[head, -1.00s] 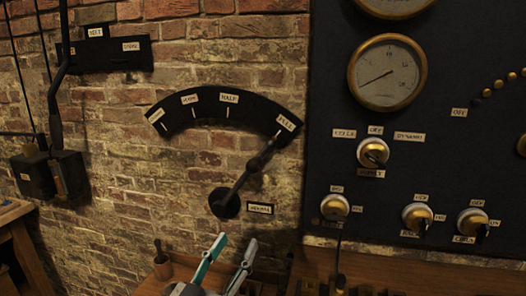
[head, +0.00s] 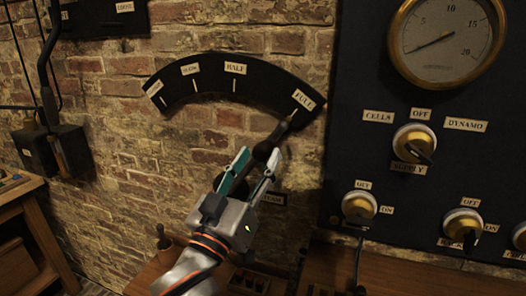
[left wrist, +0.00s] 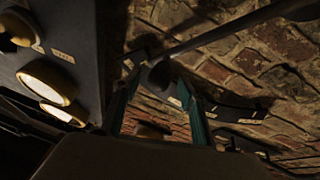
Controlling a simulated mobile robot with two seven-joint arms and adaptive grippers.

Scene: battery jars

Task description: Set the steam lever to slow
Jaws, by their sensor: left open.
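The steam lever (head: 285,124) is a dark rod with a round knob, its tip pointing at the FULL label (head: 303,99) at the right end of a black arc scale (head: 210,82). The SLOW label (head: 190,69) is left of HALF on this scale. My left gripper (head: 259,160) is open, its teal-and-grey fingers reaching up to the lever's knob; it hides the lever's lower part and pivot. In the left wrist view the dark knob (left wrist: 160,75) shows between the open fingers (left wrist: 157,100); contact cannot be told. My right gripper is not in view.
A black panel with a gauge (head: 447,40) and brass knobs such as the supply knob (head: 414,143) stands right of the lever. A wooden bench (head: 400,262) runs below. A dark switch box (head: 50,152) is on the brick wall at left.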

